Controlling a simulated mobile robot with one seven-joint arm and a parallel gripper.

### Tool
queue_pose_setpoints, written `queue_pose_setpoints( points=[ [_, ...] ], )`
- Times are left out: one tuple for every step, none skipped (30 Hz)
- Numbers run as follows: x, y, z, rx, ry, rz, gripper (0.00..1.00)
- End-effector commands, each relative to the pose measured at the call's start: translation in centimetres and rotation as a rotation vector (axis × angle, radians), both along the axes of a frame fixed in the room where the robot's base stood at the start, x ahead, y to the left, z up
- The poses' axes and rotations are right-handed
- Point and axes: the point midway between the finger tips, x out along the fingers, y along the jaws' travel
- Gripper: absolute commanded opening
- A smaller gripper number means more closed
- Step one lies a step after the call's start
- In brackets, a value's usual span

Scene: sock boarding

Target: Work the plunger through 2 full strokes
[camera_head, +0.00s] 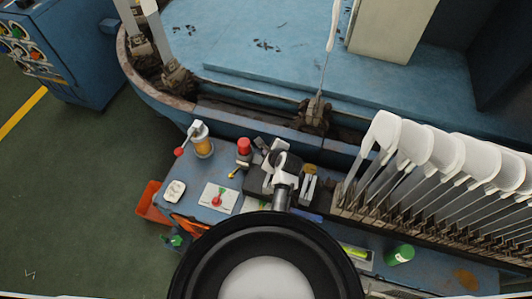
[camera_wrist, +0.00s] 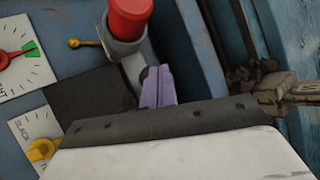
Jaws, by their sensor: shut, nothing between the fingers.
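A red-capped post on a grey collar (camera_head: 244,147), which looks like the plunger, stands upright on the blue bench. In the wrist view the red cap (camera_wrist: 128,15) is at the top, cut off by the frame edge, with a small yellow-knobbed lever (camera_wrist: 76,43) at its left. My gripper (camera_head: 261,143) is just right of the post in the head view. In the wrist view my gripper's fingers (camera_wrist: 158,72) are together and empty, below and right of the red cap. Some gap seems to show between them; contact is hard to judge.
A white dial plate with a red pointer (camera_head: 220,198) lies in front. Several white sock boards (camera_head: 410,145) stand in a row at right. The blue machine (camera_head: 280,98) borders the bench behind.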

Motion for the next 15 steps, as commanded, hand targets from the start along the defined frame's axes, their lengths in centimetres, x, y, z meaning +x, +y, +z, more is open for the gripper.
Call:
queue_pose_setpoints(
  points=[
    [0.0,0.0,-0.1,0.0,0.0,0.0,0.0],
    [0.0,0.0,-0.14,0.0,0.0,0.0,0.0],
    [0.0,0.01,-0.19,0.0,0.0,0.0,0.0],
    [0.0,0.01,-0.23,0.0,0.001,0.001,0.0],
    [0.0,0.01,-0.27,0.0,0.001,0.001,0.0],
    [-0.01,0.01,-0.32,0.0,0.001,0.001,0.0],
    [0.0,0.01,-0.36,0.0,0.001,0.001,0.0],
    [0.0,0.01,-0.4,0.0,0.001,0.001,0.0],
    [-0.01,0.02,-0.44,0.0,0.001,0.001,0.0],
    [-0.01,0.02,-0.49,0.0,0.001,0.001,0.0],
    [-0.01,0.03,-0.51,0.0,0.001,0.001,0.0],
    [-0.01,0.03,-0.57,0.0,0.001,0.001,0.0],
    [-0.01,0.04,-0.61,0.0,0.001,0.001,0.0],
    [-0.01,0.03,-0.64,0.0,0.001,0.001,0.0],
    [-0.01,0.04,-0.7,0.0,0.001,0.001,0.0]
  ],
)
